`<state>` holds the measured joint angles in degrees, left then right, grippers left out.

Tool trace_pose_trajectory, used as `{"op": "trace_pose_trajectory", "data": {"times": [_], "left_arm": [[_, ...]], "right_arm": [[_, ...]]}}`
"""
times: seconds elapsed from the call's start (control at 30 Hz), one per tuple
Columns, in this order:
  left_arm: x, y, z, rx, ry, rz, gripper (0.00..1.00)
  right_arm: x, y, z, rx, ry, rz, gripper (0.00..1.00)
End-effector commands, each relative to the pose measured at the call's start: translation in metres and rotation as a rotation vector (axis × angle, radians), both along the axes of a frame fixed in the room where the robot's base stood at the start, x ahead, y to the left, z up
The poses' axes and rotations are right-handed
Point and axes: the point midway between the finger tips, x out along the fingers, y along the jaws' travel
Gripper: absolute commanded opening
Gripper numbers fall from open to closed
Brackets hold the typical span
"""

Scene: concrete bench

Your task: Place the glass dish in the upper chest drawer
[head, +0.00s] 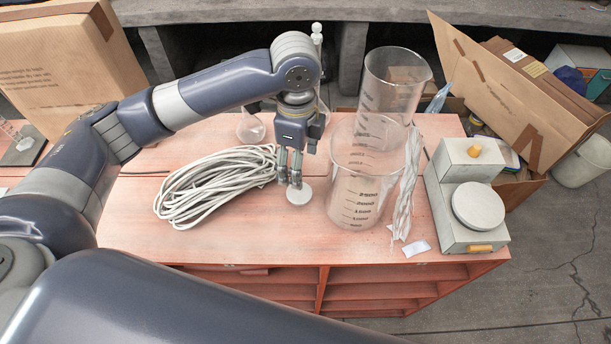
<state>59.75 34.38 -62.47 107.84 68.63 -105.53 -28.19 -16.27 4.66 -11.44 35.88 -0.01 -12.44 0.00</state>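A small round pale disc, likely the glass dish (299,195), is at the middle of the reddish chest top (260,230). My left gripper (290,184) points down right over it, its fingertips at the dish's upper-left edge. The two fingers are close together; I cannot tell whether they grip the dish or only stand by it. The chest front (322,290) shows below the top edge with reddish compartments; I cannot make out which part is the upper drawer or whether it is open. My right gripper is not in view.
A coiled pale cable (215,185) lies left of the gripper. Two tall glass beakers (358,190) (395,85) stand close on the right. A white-grey instrument (465,200) stands at the right end. Glass flasks (250,128) are behind. The front strip of the top is mostly clear.

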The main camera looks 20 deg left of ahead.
Motion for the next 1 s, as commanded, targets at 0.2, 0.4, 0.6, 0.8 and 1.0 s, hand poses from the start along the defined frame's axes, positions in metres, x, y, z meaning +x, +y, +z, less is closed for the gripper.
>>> {"op": "trace_pose_trajectory", "data": {"times": [0.2, 0.4, 0.6, 0.8, 1.0], "left_arm": [[-0.001, 0.000, -0.023, 0.001, 0.006, 0.000, 0.68], [-0.001, 0.000, -0.050, 0.001, 0.003, 0.001, 0.68], [-0.003, -0.001, -0.065, 0.001, 0.004, -0.001, 0.68], [-0.005, -0.001, -0.095, 0.001, 0.004, 0.001, 0.68], [-0.005, -0.002, -0.109, -0.001, 0.000, -0.001, 0.68]], "right_arm": [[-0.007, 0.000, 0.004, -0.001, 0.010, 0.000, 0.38], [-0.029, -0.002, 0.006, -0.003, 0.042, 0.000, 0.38], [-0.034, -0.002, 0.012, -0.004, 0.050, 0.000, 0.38], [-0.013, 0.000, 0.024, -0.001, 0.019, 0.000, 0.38], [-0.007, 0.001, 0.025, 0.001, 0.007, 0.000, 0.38]]}}
